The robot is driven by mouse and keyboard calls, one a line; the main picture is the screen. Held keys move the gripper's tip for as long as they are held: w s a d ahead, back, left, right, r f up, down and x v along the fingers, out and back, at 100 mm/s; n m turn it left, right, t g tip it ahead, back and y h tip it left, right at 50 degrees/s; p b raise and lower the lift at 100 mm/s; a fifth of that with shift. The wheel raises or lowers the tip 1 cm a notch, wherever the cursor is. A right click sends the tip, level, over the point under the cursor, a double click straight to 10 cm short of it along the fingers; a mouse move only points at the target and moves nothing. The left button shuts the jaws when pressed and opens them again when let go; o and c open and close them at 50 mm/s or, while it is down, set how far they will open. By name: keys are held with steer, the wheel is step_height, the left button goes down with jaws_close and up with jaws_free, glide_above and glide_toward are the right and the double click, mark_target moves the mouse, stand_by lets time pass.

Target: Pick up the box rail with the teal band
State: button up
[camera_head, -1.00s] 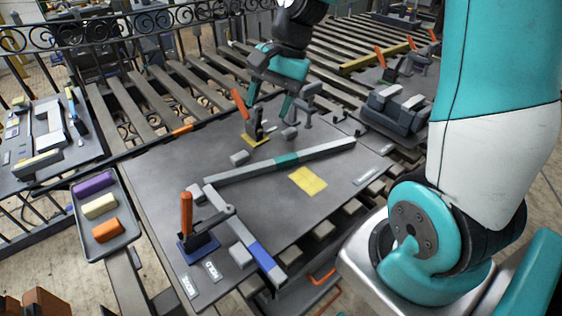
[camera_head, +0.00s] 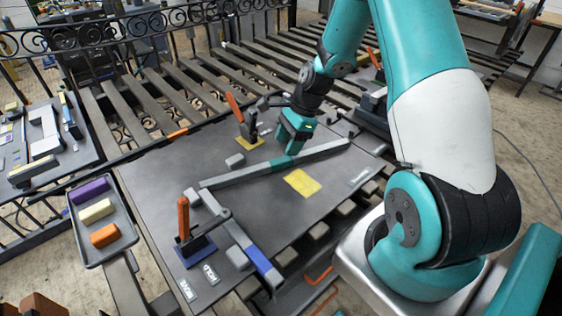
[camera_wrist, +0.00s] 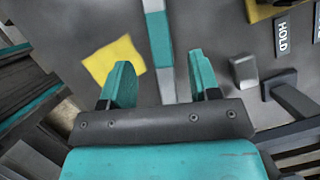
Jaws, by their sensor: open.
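The box rail with the teal band (camera_head: 235,176) is a long grey bar lying slantwise on the dark board. Its teal band (camera_head: 281,162) is near its middle and also shows in the wrist view (camera_wrist: 159,40). My gripper (camera_head: 291,150) is just over the rail beside the teal band, pointing down. In the wrist view my gripper (camera_wrist: 161,80) is open and empty, its two teal fingers on either side of the rail's line. I cannot tell the height left between fingertips and rail. The gripper base hides the rail's lower part in the wrist view.
A yellow patch (camera_head: 302,183) lies beside the rail. A clamp with an orange handle (camera_head: 234,105) stands behind it, another (camera_head: 184,220) in front, by a blue-banded rail (camera_head: 262,261). A small grey block (camera_head: 235,160) is close by. A tray (camera_head: 84,244) holds coloured blocks.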

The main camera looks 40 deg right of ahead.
mark_target(281, 160)
steer(key=p+x, duration=0.1)
steer(key=x, duration=0.4)
steer(key=shift+f, duration=0.35)
steer(key=shift+c, duration=0.4)
jaws_close()
